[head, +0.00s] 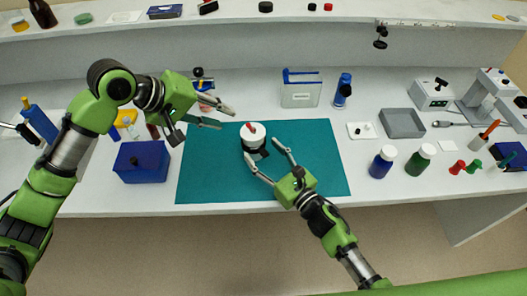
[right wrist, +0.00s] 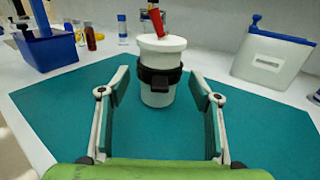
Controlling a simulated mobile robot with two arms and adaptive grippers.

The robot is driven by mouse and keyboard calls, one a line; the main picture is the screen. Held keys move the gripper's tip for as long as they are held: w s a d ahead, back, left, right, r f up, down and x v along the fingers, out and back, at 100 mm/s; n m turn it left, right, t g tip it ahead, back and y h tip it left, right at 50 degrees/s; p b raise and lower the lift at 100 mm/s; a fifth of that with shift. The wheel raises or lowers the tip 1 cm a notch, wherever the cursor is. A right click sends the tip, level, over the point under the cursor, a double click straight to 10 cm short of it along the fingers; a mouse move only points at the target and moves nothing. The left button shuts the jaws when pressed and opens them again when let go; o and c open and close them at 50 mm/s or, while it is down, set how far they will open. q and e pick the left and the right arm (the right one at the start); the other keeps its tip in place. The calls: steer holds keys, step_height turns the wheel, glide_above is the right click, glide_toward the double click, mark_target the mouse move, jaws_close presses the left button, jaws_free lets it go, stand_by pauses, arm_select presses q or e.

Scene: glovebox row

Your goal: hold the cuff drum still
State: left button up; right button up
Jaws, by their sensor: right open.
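The cuff drum (head: 252,131) is a white upright cylinder with a black band around its middle, standing on the teal mat (head: 310,165). A red piece sits on its lid. My right gripper (head: 261,150) is open in front of the drum. In the right wrist view the drum (right wrist: 157,96) lies straight ahead between the two spread fingers, with a gap on each side and no contact visible. My left gripper (head: 226,119) is open and empty, to the left of the drum and above the mat's back left part.
A blue box (head: 142,163) stands left of the mat. A clear blue-lidded container (head: 300,91) and a blue bottle (head: 343,91) stand behind it. A grey tray (head: 402,123) and white-capped bottles (head: 382,163) are to the right. The mat around the drum is clear.

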steer(key=shift+w+a, duration=0.15)
steer(key=shift+w, duration=0.1)
jaws_close()
stand_by(0.9)
